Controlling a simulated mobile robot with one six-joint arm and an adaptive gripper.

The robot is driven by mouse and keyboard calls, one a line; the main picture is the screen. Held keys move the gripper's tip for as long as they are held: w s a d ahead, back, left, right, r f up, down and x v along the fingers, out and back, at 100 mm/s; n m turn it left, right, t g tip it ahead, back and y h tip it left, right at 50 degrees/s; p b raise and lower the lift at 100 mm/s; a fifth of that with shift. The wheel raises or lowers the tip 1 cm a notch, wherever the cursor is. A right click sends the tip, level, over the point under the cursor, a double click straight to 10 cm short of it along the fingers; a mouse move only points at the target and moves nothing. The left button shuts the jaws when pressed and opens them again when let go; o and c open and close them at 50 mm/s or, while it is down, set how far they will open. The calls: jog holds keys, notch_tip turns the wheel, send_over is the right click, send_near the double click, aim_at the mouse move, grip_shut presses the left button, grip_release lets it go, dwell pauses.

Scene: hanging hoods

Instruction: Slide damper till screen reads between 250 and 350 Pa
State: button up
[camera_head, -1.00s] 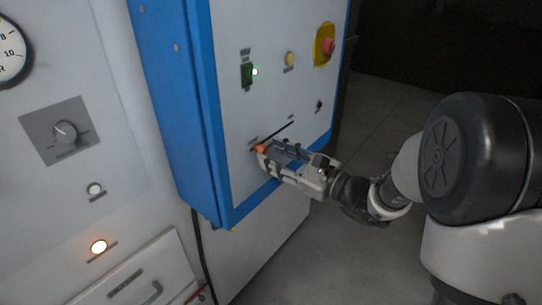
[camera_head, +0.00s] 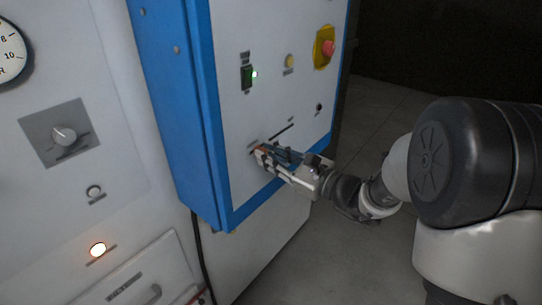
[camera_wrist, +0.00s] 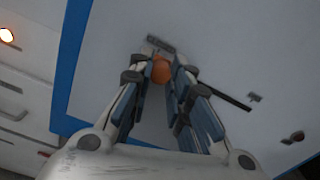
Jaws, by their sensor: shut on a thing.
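The damper slider has an orange knob (camera_wrist: 160,70), seen between my fingertips in the wrist view. Its dark slot (camera_wrist: 222,95) runs off to the right of my gripper there, and the slot also shows in the head view (camera_head: 283,131), running up and right. My gripper (camera_head: 261,152) is shut on the orange knob near the slot's lower left end; the fingers hide most of the knob in the head view. A small dark label (camera_wrist: 160,43) sits just beyond the fingertips. No screen with a Pa reading is in view.
The blue-edged panel (camera_head: 265,40) carries a green-lit switch (camera_head: 247,76), a yellow button (camera_head: 289,61) and a red emergency stop (camera_head: 327,47) above the slot. At left are a dial gauge (camera_head: 10,55), a rotary knob (camera_head: 64,136) and a lit orange lamp (camera_head: 98,250). Floor right of the panel is open.

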grip_shut()
jog(key=w+d, duration=0.2)
jog(key=w, duration=0.1)
jog(key=w+d, duration=0.1)
jog(key=shift+w+d, duration=0.25)
jog(key=shift+w, duration=0.1)
jog(key=o, duration=0.8)
grip_release()
jog(key=shift+s+d, duration=0.1)
